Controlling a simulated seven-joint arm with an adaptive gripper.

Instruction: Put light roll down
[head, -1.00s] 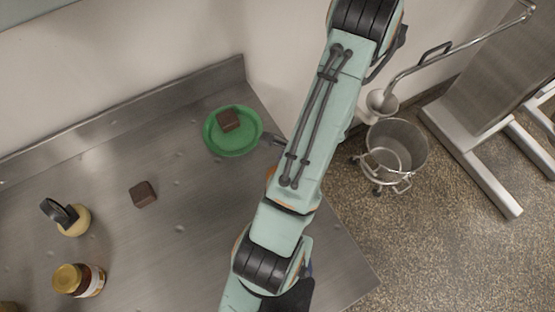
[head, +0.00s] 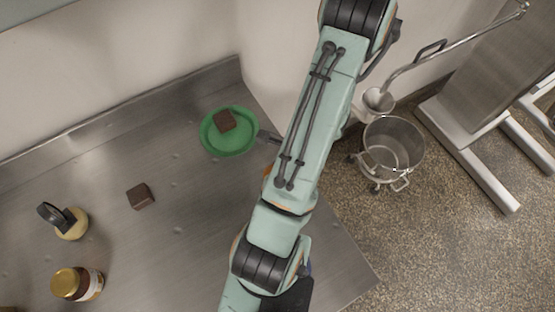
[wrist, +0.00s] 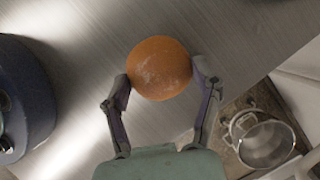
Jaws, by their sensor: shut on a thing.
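An orange-brown round roll (wrist: 159,68) with a pale dusted top is held between the two fingers of my gripper (wrist: 163,82) in the wrist view. The fingers touch it on its left and right sides. Steel worktop (wrist: 90,60) shows behind the roll; I cannot tell whether the roll touches it. In the head view my arm hides both the roll and my gripper.
A green pan (head: 238,146) holds a brown block (head: 224,120); its dark handle reaches toward my arm. Another brown block (head: 140,196), a handled jar (head: 70,223) and a gold-lidded jar (head: 78,284) stand left. A steel pot (head: 393,146) is beyond the worktop's right edge.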

